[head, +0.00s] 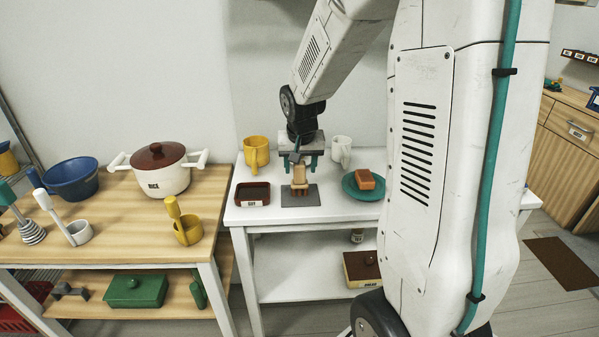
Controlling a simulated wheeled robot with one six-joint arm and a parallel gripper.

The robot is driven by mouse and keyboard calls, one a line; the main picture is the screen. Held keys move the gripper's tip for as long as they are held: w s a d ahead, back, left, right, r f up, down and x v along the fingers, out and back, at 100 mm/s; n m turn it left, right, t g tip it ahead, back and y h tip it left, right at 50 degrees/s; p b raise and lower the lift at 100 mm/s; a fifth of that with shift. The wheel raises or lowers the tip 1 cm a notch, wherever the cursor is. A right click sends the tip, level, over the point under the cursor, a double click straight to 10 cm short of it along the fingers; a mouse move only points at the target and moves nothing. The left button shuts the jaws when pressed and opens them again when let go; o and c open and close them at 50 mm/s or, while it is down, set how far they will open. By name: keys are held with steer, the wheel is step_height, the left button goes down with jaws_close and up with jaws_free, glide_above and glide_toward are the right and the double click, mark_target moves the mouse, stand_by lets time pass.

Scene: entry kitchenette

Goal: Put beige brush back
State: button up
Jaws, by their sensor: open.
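A beige brush (300,179) stands on a dark grey mat (312,196) on the white table (255,217). The brush's top is partly hidden by the gripper. I cannot tell from this view whether the fingers touch it.
Behind are a yellow mug (256,151) and a white mug (341,150). A wooden table with a white pot (160,178) adjoins on the left.

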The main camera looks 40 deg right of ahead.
steer(key=s+a+r+n, duration=0.3)
steer(key=s+a+r, duration=0.7)
steer(key=s+r, duration=0.1)
steer(key=s+a+r+n+y, duration=0.1)
steer(key=s+a+n, duration=0.1)
steer(key=s, duration=0.5)
steer(key=s+a+n+g, duration=0.1)
steer(key=s+a, duration=0.3)
steer(key=s, duration=0.4)
steer(key=shift+s+a+r+n+y, duration=0.25)
steer(key=shift+a+r+n+y, duration=0.1)
steer(key=shift+n+y, duration=0.05)
